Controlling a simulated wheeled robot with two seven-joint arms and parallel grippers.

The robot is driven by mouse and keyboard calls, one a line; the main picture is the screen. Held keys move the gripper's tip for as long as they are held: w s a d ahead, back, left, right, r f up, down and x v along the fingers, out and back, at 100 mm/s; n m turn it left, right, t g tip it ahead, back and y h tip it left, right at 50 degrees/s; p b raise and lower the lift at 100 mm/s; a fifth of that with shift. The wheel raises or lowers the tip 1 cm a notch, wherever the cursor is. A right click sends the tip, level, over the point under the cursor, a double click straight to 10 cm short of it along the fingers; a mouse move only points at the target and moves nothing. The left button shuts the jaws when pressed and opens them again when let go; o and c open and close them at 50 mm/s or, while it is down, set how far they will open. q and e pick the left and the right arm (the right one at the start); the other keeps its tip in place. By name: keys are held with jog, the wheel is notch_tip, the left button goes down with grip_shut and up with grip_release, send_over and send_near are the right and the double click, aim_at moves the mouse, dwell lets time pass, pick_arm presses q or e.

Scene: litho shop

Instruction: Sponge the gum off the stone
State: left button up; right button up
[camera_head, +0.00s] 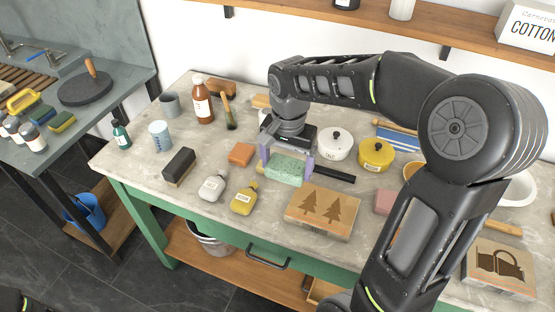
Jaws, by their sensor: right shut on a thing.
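My right gripper (287,158) is shut on a speckled green sponge (286,171), with its purple fingers on either side. The sponge is just behind a tan stone (322,211) with a print of two trees; I cannot tell whether it touches the worktop. I cannot make out a gum film on either stone. My left gripper is out of view.
On the worktop (130,160) stand a grey bottle (212,186), a yellow bottle (244,198), a dark block (179,166), an orange block (241,154), a white pot (334,145) and a yellow pot (376,155). A black bar (334,176) lies close to the sponge. My right arm hides much of the right side.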

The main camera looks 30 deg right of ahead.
aim_at(289, 180)
jog(key=shift+s+m, duration=0.1)
jog(key=shift+m, duration=0.2)
jog(key=shift+s+d, duration=0.3)
jog(key=shift+s, duration=0.05)
jog(key=shift+w+a, duration=0.15)
jog(key=shift+a, duration=0.05)
jog(key=shift+d+f, duration=0.1)
jog(key=shift+f, duration=0.2)
jog(key=shift+f+b, duration=1.9)
jog(key=shift+f, duration=0.35)
